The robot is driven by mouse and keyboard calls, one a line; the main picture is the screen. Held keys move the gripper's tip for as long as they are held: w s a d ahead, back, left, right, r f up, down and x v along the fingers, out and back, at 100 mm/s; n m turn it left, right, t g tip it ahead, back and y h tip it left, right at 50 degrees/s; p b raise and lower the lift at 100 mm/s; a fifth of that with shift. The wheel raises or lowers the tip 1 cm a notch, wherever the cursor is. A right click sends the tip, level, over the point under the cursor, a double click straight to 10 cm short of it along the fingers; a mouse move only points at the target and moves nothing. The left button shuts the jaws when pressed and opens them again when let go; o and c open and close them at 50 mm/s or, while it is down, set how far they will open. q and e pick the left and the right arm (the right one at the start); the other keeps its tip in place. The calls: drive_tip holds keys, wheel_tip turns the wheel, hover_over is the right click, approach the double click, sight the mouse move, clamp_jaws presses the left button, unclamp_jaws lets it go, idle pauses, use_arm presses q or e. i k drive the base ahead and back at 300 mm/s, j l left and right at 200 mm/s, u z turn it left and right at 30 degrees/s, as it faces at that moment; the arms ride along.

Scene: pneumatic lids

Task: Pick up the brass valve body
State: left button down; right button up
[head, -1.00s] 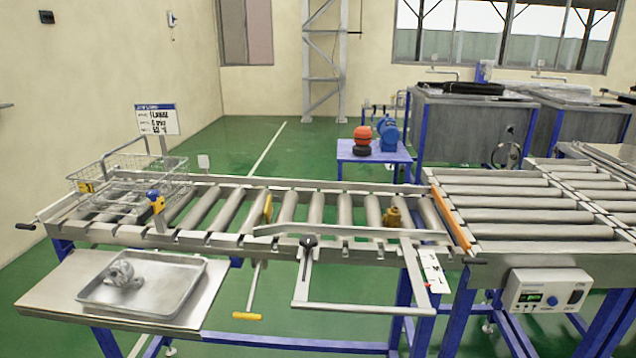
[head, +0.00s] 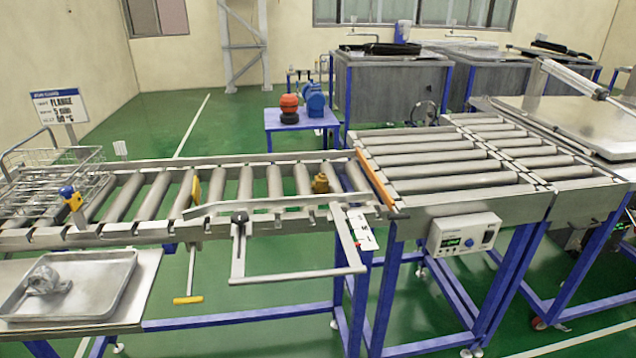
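The brass valve body (head: 320,183) is a small golden-brown piece. It stands on the rollers near the right end of the roller conveyor (head: 262,158), just left of the orange bar (head: 375,176). A metal guide rail (head: 290,203) runs in front of it. Neither of my grippers shows in the head view.
A wire basket (head: 75,158) sits on the conveyor's left end. A steel tray (head: 110,283) with a grey metal fitting (head: 46,280) rests on the front left shelf. A control box (head: 463,235) hangs on the right conveyor. A blue table (head: 300,122) stands behind.

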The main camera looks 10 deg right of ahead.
sight(321, 184)
drive_tip(key=l+u, duration=0.15)
drive_tip(key=u, duration=0.35)
drive_tip(key=l+u, duration=0.15)
drive_tip(key=u, duration=0.35)
drive_tip(key=l+u, duration=0.3)
drive_tip(key=l, duration=0.15)
drive_tip(key=k+l+u, duration=0.15)
drive_tip(key=l+u, duration=0.2)
drive_tip(key=k+l+u, duration=0.1)
drive_tip(key=l, duration=0.2)
drive_tip(key=k+l, duration=0.15)
drive_tip(key=l, duration=0.15)
drive_tip(key=k+l+u, duration=0.15)
drive_tip(key=l, duration=0.15)
